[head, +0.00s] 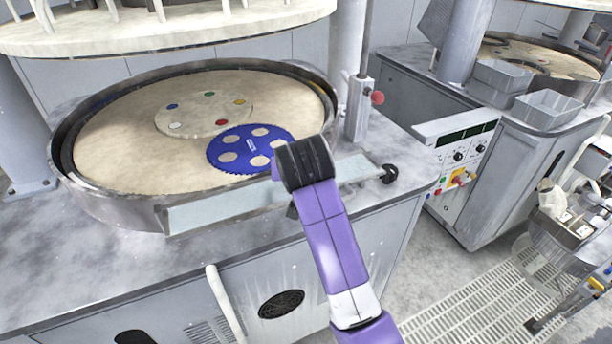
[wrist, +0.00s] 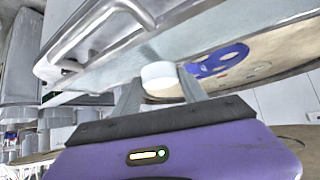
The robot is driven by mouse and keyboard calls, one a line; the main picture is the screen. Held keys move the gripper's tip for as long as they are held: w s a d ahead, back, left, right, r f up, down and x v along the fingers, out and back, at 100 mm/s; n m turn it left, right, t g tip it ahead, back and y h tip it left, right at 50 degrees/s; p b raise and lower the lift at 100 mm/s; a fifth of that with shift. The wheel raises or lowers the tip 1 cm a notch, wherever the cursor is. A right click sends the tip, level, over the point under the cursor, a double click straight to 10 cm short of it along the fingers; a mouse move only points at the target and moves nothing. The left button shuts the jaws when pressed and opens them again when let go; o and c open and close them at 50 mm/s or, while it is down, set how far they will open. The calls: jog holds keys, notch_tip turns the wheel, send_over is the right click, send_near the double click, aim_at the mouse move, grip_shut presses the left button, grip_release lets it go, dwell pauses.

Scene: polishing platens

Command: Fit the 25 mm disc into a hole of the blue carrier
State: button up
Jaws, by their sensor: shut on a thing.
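The blue carrier (head: 238,165) is a toothed round plate with several round holes. It lies on the tan platen (head: 110,135), towards the front right, and its holes show the tan surface. In the wrist view the carrier (wrist: 222,62) is beyond the fingers, to the right. My gripper (wrist: 160,80) is shut on a white disc (wrist: 158,72), held between its two fingertips. In the head view my black and purple wrist is over the platen's front right rim, just right of the carrier, and hides the fingers and disc.
A raised metal rim (head: 72,185) surrounds the platen. A pale round plate (head: 190,118) with coloured dots sits at its middle. A post (head: 357,110) with a red knob stands to the right. A white upper plate (head: 150,32) hangs above.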

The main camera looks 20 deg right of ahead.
jog(key=shift+w+a+f+b, duration=0.1)
jog(key=shift+w+a+b, duration=0.7)
jog(key=shift+w, duration=1.9)
jog(key=shift+w+a+b, duration=0.55)
jog(key=shift+w+b, duration=0.45)
jog(key=shift+w, duration=1.7)
jog(key=shift+w+a+f+b, duration=0.1)
jog(key=shift+w+a+b, duration=0.7)
jog(key=shift+w, duration=1.9)
jog(key=w+f+b, duration=0.1)
jog(key=b, duration=0.1)
jog(key=w+f+b, duration=0.1)
jog(key=f+b, duration=0.1)
jog(key=shift+w+a+f, duration=0.2)
jog(key=shift+w+f, duration=0.1)
jog(key=shift+w, duration=0.1)
jog(key=shift+f+b, duration=0.55)
jog(key=shift+f, duration=0.75)
jog(key=shift+s+f, duration=0.1)
jog(key=shift+f, duration=0.45)
jog(key=o, duration=1.3)
jog(key=shift+o, duration=0.2)
jog(key=shift+f, duration=0.1)
jog(key=shift+s, duration=0.15)
